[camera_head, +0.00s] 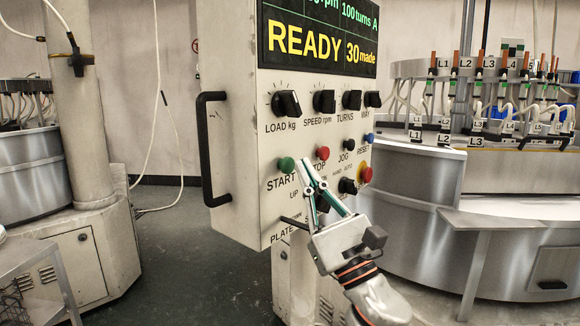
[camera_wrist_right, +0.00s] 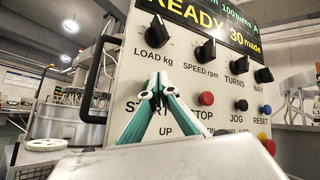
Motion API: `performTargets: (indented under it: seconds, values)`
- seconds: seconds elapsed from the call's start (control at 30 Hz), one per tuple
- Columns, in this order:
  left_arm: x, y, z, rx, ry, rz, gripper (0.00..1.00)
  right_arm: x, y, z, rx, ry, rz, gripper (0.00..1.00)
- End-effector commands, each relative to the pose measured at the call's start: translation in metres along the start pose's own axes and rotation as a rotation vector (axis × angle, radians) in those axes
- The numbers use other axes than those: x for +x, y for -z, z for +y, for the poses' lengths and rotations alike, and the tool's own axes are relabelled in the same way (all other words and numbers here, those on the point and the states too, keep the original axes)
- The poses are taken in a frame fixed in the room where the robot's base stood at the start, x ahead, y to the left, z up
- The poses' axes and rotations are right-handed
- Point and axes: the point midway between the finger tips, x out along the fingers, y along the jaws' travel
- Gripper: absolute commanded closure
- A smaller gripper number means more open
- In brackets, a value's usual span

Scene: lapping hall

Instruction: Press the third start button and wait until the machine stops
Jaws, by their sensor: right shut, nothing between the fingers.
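A pale control panel (camera_head: 232,140) stands in the middle of the head view. Its green START button (camera_head: 286,164) is on the left of the button row, with the red STOP button (camera_head: 322,153) to its right. The display (camera_head: 318,35) reads READY and 30 made. My right gripper (camera_head: 305,161) is shut and empty, its fingertips just right of the green button in the picture; contact cannot be told. In the right wrist view the gripper (camera_wrist_right: 157,22) covers the START area and hides the green button. Only one start button shows. My left gripper is not in view.
Black knobs (camera_head: 286,103) sit above the buttons, and a red button on a yellow base (camera_head: 365,175) is at the right. A black handle (camera_head: 205,150) juts from the panel's left side. A round metal machine (camera_head: 405,200) stands behind at right.

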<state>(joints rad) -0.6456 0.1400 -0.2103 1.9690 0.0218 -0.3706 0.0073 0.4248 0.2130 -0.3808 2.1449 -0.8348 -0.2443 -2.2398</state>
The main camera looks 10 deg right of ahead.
Motion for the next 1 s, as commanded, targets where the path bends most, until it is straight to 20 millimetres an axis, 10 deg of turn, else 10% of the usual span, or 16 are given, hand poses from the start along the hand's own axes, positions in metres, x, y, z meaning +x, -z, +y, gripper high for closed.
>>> performTargets:
  seconds: [1.0]
  values:
    - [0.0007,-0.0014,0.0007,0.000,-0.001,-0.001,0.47,0.0082,0.0062,0.0061,0.000,0.000,0.000,1.00]
